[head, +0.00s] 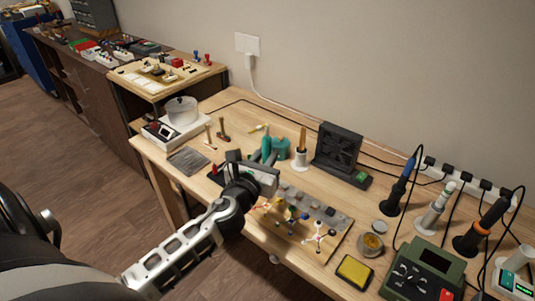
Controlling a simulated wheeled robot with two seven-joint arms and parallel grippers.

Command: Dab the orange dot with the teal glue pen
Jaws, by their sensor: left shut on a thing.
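A teal holder (282,148) is just to the right of the pen. Small branched pieces with coloured ends lie on the front of the board: one (265,207) by my wrist, one blue and yellow (291,215), one white and red (320,237). I cannot make out the orange dot for certain. My right gripper is not in view.
A black fan (340,146) and a white stand with a brown-handled tool (300,158) are behind. Soldering irons in stands (398,187), a tin (371,243), a yellow sponge (354,271) and a green station (424,273) crowd the right. A grey pad (187,160) lies left.

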